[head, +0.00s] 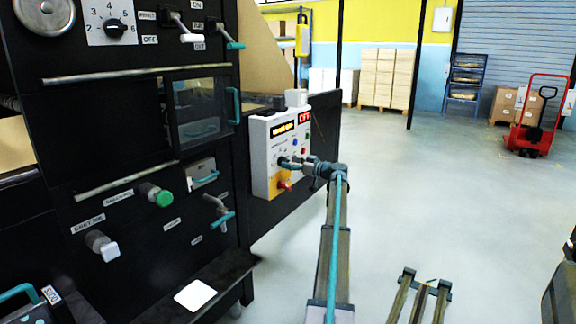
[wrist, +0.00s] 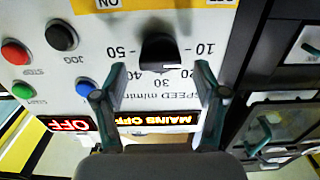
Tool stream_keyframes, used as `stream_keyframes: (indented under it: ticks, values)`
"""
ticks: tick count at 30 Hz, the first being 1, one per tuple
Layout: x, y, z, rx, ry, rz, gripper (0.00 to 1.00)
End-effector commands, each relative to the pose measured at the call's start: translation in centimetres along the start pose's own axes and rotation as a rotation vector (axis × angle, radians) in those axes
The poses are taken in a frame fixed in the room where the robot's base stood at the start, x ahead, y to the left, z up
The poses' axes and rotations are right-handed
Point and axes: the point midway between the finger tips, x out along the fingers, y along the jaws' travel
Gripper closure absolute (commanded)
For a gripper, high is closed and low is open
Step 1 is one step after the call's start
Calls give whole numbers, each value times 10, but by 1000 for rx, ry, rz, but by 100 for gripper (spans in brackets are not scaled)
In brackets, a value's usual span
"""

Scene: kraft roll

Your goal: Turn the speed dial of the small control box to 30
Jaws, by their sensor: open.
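The small control box (head: 262,160) is a pale box with a yellow lower part, mounted at the side of the black machine. In the wrist view its face is upside down. The black speed dial (wrist: 157,47) sits above a printed scale running from 10 at right to 50 at left, with 30 at the bottom. A small white mark shows at the dial's lower right; its exact reading is unclear. My gripper (wrist: 160,67) is open, with one fingertip on each side of the dial's lower end; contact cannot be told. In the head view my gripper (head: 290,163) hides the dial.
Red, green, black and blue buttons (wrist: 84,87) lie left of the dial in the wrist view. Displays read MAINS OFF (wrist: 158,119) and OFF. The black machine (head: 120,150) has other knobs and levers. Open floor (head: 420,190) lies to the right.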

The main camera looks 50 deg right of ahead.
Motion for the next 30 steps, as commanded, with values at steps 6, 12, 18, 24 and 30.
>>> stream_keyframes:
  ticks: [6,12,18,24,30]
  values:
    - [16,0,0,0,0,-1,28]
    - [17,0,0,0,-1,-1,28]
    - [16,0,0,1,-1,-1,46]
    - [16,0,0,1,-1,-1,80]
    - [16,0,0,5,-1,-1,88]
